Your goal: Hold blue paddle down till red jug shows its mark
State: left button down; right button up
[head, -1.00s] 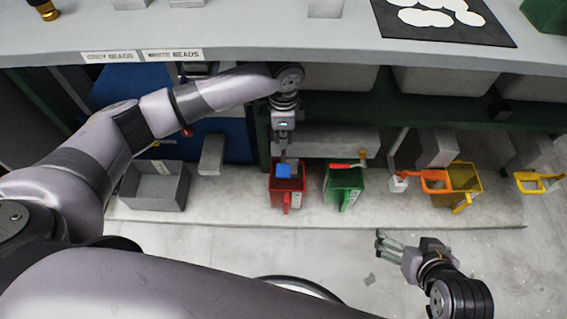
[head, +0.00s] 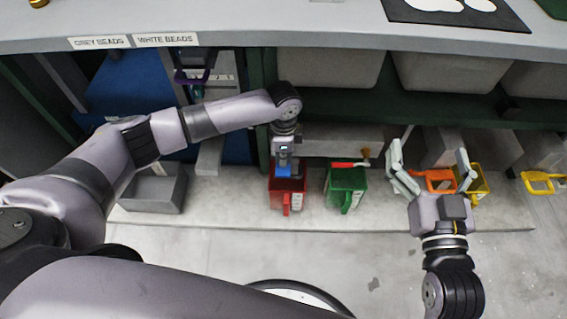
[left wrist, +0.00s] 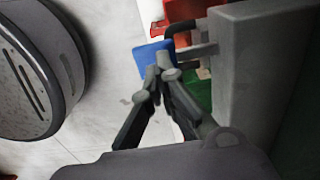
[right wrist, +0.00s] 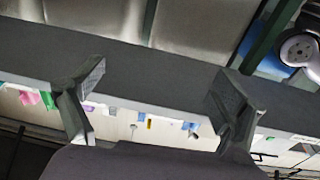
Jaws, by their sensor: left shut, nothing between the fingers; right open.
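The blue paddle (head: 283,170) shows just above the red jug (head: 287,190), which stands on the low ledge. My left gripper (head: 285,163) points down at the paddle from above. In the left wrist view its shut fingertips (left wrist: 160,72) are at the blue paddle (left wrist: 150,58), with nothing between them; whether they press it cannot be told. Part of the red jug (left wrist: 185,12) shows behind the paddle. The jug's inside and its mark are hidden. My right gripper (head: 432,168) is open and empty, with its fingers spread in front of the orange paddle (head: 440,180).
A green jug (head: 346,188) with a red paddle (head: 345,164) stands right of the red jug. A grey bin (head: 152,192) sits at left. The counter (head: 300,28) overhangs the ledge.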

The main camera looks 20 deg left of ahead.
aim_at(283, 169)
pick_arm(q)
jog(key=shift+f+b, duration=0.35)
jog(key=shift+f, duration=0.6)
pick_arm(e)
jog(key=shift+s+a+r+t+y, duration=0.15)
jog(key=shift+r+t, duration=0.5)
jog(key=shift+r, duration=0.35)
jog(key=shift+s+a+r+t+y, duration=0.15)
jog(key=shift+r+t, duration=0.5)
jog(key=shift+r, duration=0.35)
jog(key=shift+d, duration=0.1)
pick_arm(q)
jog(key=shift+f+p, duration=0.3)
jog(key=shift+f, duration=1.1)
jog(key=shift+s, duration=0.1)
pick_arm(e)
notch_tip(283, 169, down, 2)
jog(key=shift+w+d+f+g, duration=0.1)
jog(key=shift+w+f+g, duration=0.05)
jog(key=shift+g, duration=0.65)
pick_arm(q)
jog(key=shift+s+f, duration=0.15)
jog(key=shift+f, duration=0.05)
